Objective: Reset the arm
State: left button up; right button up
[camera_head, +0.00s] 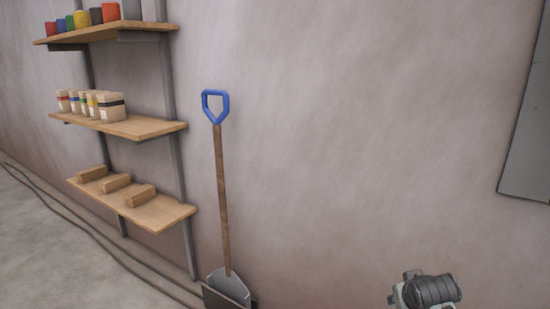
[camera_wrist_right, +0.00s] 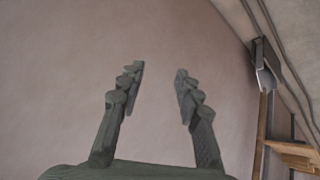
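My right gripper (camera_wrist_right: 160,80) is open and empty in the right wrist view. Its two dark fingers stand apart, with only bare wall behind them. In the head view, a dark grey and pale part of my own arm (camera_head: 428,291) shows at the bottom right; the fingers cannot be made out there. My left gripper is in neither view.
A shovel (camera_head: 222,190) with a blue handle leans on the wall. Left of it, wooden shelves (camera_head: 150,127) hold coloured cans (camera_head: 82,19), pale containers (camera_head: 100,105) and wooden blocks (camera_head: 115,182). A grey panel (camera_head: 528,150) hangs at right. The wall between is clear.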

jog(key=s+a+f+n+g, duration=0.1)
jog(key=s+f+g, duration=0.1)
jog(key=s+f, duration=0.8)
jog(key=s+a+f+n+g+y, duration=0.1)
jog(key=s+a+f+g, duration=0.1)
jog(key=s+f, duration=0.7)
jog(key=s, duration=0.8)
jog(key=shift+s+a+f, duration=0.2)
jog(key=shift+s+f, duration=0.05)
jog(key=shift+f, duration=0.1)
